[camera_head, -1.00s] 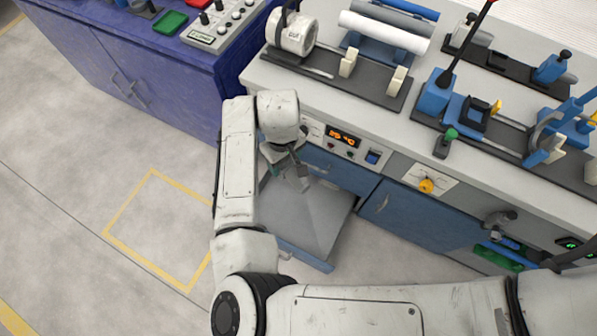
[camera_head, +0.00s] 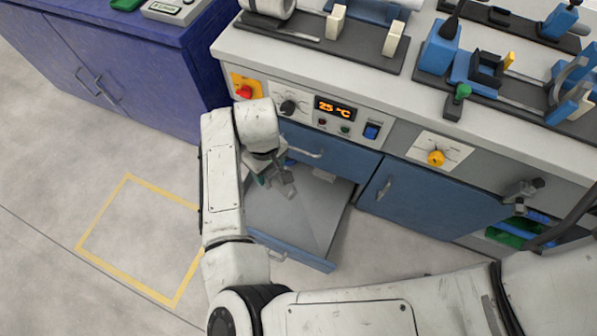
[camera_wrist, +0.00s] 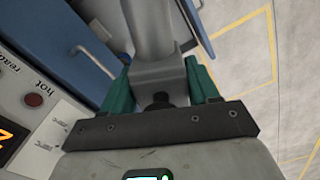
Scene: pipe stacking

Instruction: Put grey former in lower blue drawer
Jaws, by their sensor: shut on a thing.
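My gripper (camera_head: 266,180) hangs over the left part of the lower blue drawer (camera_head: 292,249), which is pulled open. In the wrist view my gripper (camera_wrist: 163,98) has its green fingers shut on the grey former (camera_wrist: 152,35), with a round dark hole near the grip. The former also shows small in the head view (camera_head: 287,190), over the drawer's grey inside. The drawer looks empty where I can see it. My arm hides its left side. I cannot tell how high the former is above the drawer floor.
A closed upper blue drawer (camera_head: 325,152) with a handle is just above the open one. A blue door (camera_head: 430,200) is on the right. A purple cabinet (camera_head: 120,75) stands at the left. The floor in front is clear.

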